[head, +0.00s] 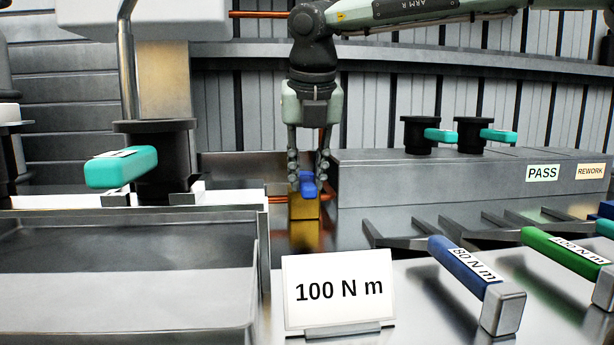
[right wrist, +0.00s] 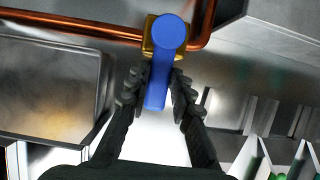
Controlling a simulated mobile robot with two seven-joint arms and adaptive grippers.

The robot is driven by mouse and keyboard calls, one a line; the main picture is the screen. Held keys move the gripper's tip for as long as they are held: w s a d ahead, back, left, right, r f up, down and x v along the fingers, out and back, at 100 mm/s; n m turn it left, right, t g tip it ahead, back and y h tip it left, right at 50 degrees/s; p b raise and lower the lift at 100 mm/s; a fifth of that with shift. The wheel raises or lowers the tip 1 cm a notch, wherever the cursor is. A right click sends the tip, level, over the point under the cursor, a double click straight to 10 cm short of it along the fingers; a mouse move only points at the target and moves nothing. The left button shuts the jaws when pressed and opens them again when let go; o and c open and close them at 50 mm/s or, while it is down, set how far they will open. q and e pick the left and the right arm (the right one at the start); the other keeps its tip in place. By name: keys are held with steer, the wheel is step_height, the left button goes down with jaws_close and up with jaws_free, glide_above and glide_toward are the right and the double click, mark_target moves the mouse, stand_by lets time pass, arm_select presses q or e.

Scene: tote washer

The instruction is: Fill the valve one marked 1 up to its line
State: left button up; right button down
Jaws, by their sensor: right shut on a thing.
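My right gripper (head: 308,180) hangs pointing down in the middle of the head view. It is shut on a blue lever handle (head: 307,188), which sits on a brass-yellow valve body (head: 304,208) on a copper pipe. In the right wrist view, my fingers (right wrist: 160,95) flank the blue handle (right wrist: 167,60), with the brass body (right wrist: 148,40) behind it. At left, a black cylindrical part (head: 165,170) bears a teal handle (head: 122,167) with a white label too small to read. I see no readable mark 1 and no fill line. My left gripper is not in view.
A grey tray (head: 262,260) stands front left. A "100 N m" sign (head: 338,290) stands at front centre. Blue (head: 462,265) and green (head: 560,250) wrenches lie on a rack at right. A grey block (head: 380,180) with PASS and REWORK labels bears two black parts with teal handles.

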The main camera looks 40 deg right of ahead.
steer(key=c, duration=1.3)
jaws_free()
steer(key=v, duration=1.2)
